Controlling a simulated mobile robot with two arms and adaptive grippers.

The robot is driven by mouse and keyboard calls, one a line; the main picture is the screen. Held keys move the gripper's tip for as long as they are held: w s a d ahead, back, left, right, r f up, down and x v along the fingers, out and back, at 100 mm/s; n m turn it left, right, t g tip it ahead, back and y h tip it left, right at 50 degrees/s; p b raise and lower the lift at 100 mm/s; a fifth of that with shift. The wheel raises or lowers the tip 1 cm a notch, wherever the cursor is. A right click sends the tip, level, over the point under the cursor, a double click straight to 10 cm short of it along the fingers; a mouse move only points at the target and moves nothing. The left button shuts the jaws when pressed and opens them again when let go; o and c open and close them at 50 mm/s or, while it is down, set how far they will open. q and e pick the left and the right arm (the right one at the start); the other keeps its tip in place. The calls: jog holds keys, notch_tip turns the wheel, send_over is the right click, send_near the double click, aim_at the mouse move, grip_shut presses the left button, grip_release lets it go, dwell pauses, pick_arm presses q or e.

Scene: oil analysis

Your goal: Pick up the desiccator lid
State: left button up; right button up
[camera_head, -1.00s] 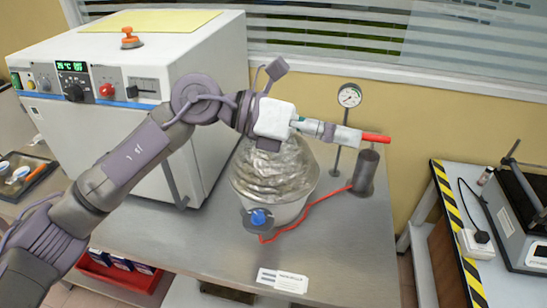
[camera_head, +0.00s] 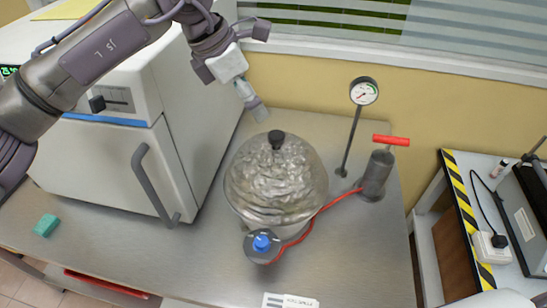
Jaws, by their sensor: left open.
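The desiccator lid (camera_head: 268,185) is a clear glass dome with a black knob (camera_head: 277,139) on top. It sits on the desiccator body (camera_head: 300,229) on the steel table. My left gripper (camera_head: 258,111) points down, a little above and to the left of the knob in the picture, apart from it. It is open and I see nothing held in it. My right gripper is out of view.
A pump with a red handle (camera_head: 391,141) and a pressure gauge (camera_head: 364,91) stand to the right. A red hose (camera_head: 325,207) runs to a blue-topped valve (camera_head: 262,243) in front. A white oven (camera_head: 150,150) stands left. The table's right front is clear.

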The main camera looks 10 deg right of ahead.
aim_at(276, 134)
pick_arm(q)
jog(key=x, duration=0.2)
jog(key=s+p+x, duration=0.1)
jog(key=x, duration=0.1)
jog(key=shift+d+f, duration=0.3)
jog(key=shift+f, duration=0.05)
jog(key=p+x, duration=0.2)
jog(key=shift+w+d+f, duration=0.15)
jog(key=shift+w+f, duration=0.2)
jog(key=p+x, duration=0.2)
jog(key=x, duration=0.1)
jog(key=shift+d+f, duration=0.1)
jog(key=shift+f, duration=0.35)
jog(key=c, duration=1.3)
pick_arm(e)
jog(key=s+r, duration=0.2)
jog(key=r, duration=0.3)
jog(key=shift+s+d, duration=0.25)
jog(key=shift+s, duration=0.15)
pick_arm(q)
jog(key=shift+r, duration=0.1)
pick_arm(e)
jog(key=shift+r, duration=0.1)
